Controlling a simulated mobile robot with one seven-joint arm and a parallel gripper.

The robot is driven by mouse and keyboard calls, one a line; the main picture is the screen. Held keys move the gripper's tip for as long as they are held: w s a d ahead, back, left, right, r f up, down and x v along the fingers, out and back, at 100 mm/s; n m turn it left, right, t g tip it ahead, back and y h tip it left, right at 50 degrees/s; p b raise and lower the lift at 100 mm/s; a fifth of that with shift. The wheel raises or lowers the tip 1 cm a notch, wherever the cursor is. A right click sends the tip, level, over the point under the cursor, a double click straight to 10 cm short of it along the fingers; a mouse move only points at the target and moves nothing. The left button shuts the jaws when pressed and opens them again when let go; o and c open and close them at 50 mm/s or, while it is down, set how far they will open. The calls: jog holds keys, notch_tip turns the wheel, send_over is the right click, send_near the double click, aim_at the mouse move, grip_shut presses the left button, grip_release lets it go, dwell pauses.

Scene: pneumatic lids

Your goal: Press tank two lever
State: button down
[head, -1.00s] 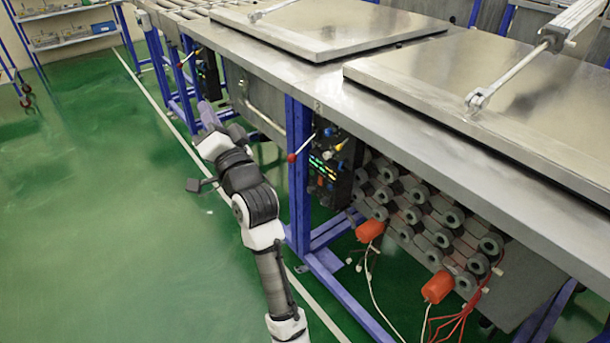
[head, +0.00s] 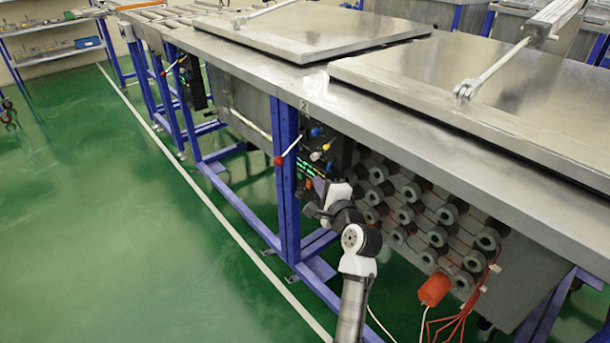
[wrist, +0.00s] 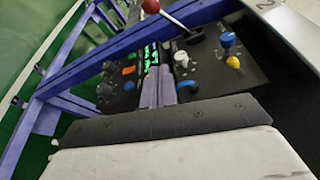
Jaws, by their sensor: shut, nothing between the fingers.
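The tank two lever (head: 288,150) is a thin rod with a red ball end on the control panel under the tank edge marked 2. In the head view it slants down-left, its ball beside the blue post. In the wrist view its red ball (wrist: 150,6) and silver rod (wrist: 183,26) are at the top. My gripper (wrist: 157,80) shows in the wrist view as lavender fingers, shut and empty. They appear in front of the panel face, below the lever in the picture and apart from its ball. In the head view my fingers are hard to make out by the panel.
The black control panel (wrist: 205,55) has a blue knob (wrist: 228,40), a yellow knob (wrist: 233,62) and other buttons. A blue frame post (head: 288,185) stands left of it. Rollers and an orange part (head: 434,289) are to the right. Another red-ended lever (head: 165,72) is farther left. Green floor is open at left.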

send_near(291, 148)
jog(key=w+d+f, duration=0.1)
jog(key=w+f, duration=0.3)
jog(key=a+p, duration=0.1)
jog(key=a, duration=0.1)
jog(key=w+a, duration=0.1)
jog(key=a, duration=0.1)
jog(key=shift+r+p, duration=0.15)
jog(key=shift+p, duration=0.2)
jog(key=shift+r+p, duration=0.15)
jog(key=shift+p, duration=0.15)
jog(key=shift+a+r+m+p, duration=0.15)
jog(key=shift+m+p, duration=0.15)
jog(key=shift+p, duration=0.35)
